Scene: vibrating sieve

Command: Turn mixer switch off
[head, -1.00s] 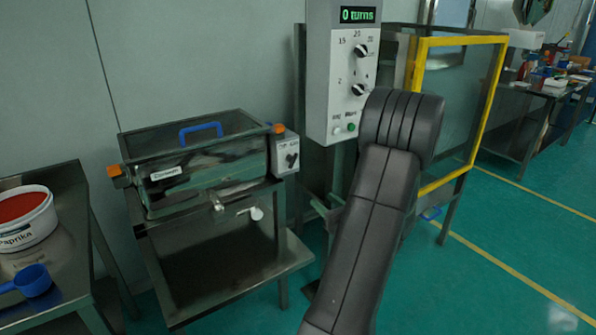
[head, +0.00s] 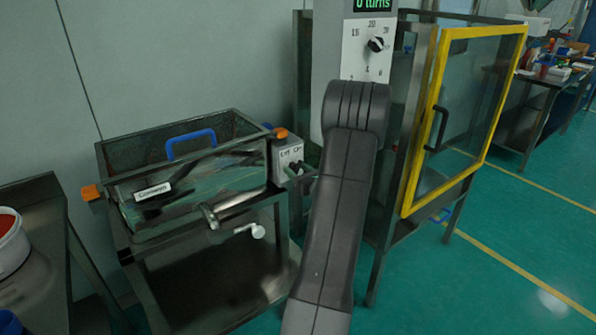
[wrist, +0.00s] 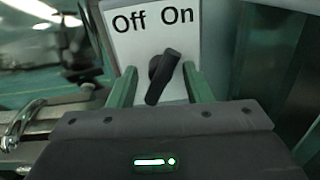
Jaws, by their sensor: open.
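The switch box (head: 285,152) is a light box on the right end of the metal mixer (head: 190,185). In the wrist view its pale plate (wrist: 140,40) reads "Off" at left and "On" at right. The black switch knob (wrist: 162,78) is tilted, its upper end leaning right, toward "On". My gripper (wrist: 159,70) is open, with one green finger on each side of the knob. I see gaps between the fingers and the knob. In the head view the gripper (head: 299,170) is small at the box front, and my arm hides much behind it.
A grey control panel (head: 366,45) and a yellow-framed cabinet (head: 408,185) stand to the right. A table (head: 40,220) is at left.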

